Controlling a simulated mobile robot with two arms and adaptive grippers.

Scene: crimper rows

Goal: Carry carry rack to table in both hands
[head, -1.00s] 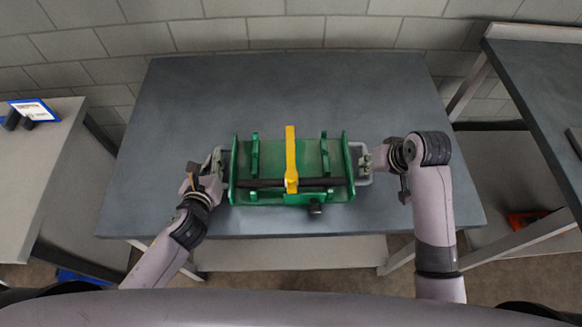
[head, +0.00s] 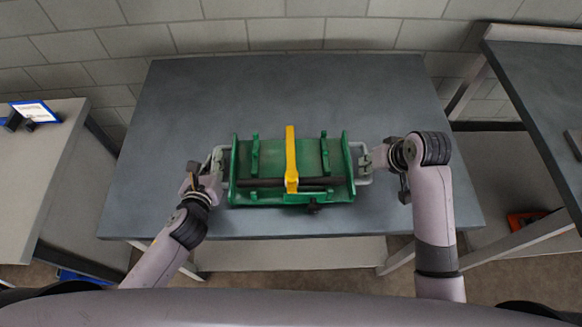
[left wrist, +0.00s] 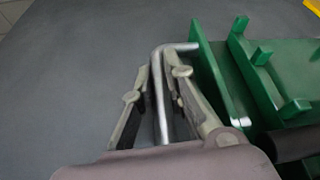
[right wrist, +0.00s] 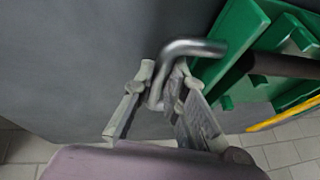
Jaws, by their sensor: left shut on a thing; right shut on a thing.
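The green carry rack (head: 270,158) is over the front middle of the grey table (head: 385,95); I cannot tell whether it touches the top. It has a grey metal handle at each end. A yellow bar and a dark rod lie across it. My left gripper (head: 214,165) is shut on the left handle, which shows between its fingers in the left wrist view (left wrist: 160,85). My right gripper (head: 370,160) is shut on the right handle, seen between the fingers in the right wrist view (right wrist: 165,85). The rack looks about level.
A side table (head: 40,165) at the left holds a small blue-edged sign (head: 36,111) and dark items. A darker table (head: 540,90) stands at the right, with a red item (head: 525,220) below it. A block wall is behind. The table's back half is clear.

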